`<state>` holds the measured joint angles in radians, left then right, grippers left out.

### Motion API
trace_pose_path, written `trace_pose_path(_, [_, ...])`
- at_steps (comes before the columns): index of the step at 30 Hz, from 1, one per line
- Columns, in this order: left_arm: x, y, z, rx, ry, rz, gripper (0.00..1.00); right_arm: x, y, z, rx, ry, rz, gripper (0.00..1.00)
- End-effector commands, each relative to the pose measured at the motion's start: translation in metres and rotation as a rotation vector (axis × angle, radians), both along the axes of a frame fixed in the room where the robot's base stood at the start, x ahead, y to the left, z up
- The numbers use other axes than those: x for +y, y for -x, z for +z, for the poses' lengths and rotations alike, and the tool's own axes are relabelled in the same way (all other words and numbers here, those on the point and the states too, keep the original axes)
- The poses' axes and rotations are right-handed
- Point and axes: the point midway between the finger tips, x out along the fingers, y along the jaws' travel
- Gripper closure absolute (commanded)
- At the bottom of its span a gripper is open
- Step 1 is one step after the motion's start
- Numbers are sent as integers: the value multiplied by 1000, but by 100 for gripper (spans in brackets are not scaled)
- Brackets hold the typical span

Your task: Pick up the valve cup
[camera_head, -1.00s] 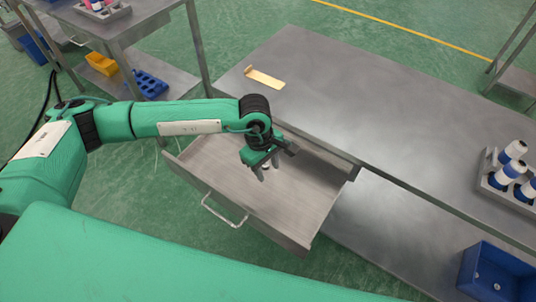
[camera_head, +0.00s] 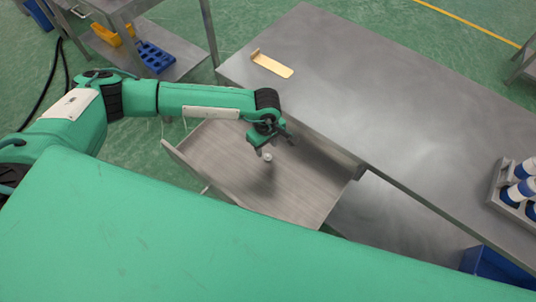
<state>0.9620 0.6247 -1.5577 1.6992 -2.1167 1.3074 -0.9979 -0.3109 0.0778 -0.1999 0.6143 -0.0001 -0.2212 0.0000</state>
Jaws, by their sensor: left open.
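The valve cup (camera_head: 267,157) is a small, pale, round piece in the open drawer (camera_head: 305,196). It shows just below my left gripper's fingers in the head view. My left gripper (camera_head: 273,148) hangs over the drawer with its fingers apart and nothing seen between them. The fingers look close to the cup, but I cannot tell whether they touch it. My right gripper is out of view.
The grey table (camera_head: 400,110) holds a gold plate (camera_head: 272,66) and, at right, a rack (camera_head: 495,195) of blue-and-white cans. A blue bin (camera_head: 490,264) stands low at the right. The drawer walls surround my left gripper's work area.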

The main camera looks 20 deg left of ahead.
Motion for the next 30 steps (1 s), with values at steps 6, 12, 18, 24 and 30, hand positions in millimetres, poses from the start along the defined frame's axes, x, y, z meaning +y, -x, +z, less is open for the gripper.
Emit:
trace_pose_path(6, [-3,0,-16,2,-1,-1,57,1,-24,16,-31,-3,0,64])
trace_pose_path(12, [-6,0,-43,1,-1,0,57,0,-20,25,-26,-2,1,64])
trace_pose_path(18, [-5,-1,-53,-1,1,-1,57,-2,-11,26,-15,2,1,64])
trace_pose_path(24, [-5,-1,-53,-1,1,-1,63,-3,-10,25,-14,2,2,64])
trace_pose_path(30, [-5,-1,-53,-1,1,0,97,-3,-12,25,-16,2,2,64])
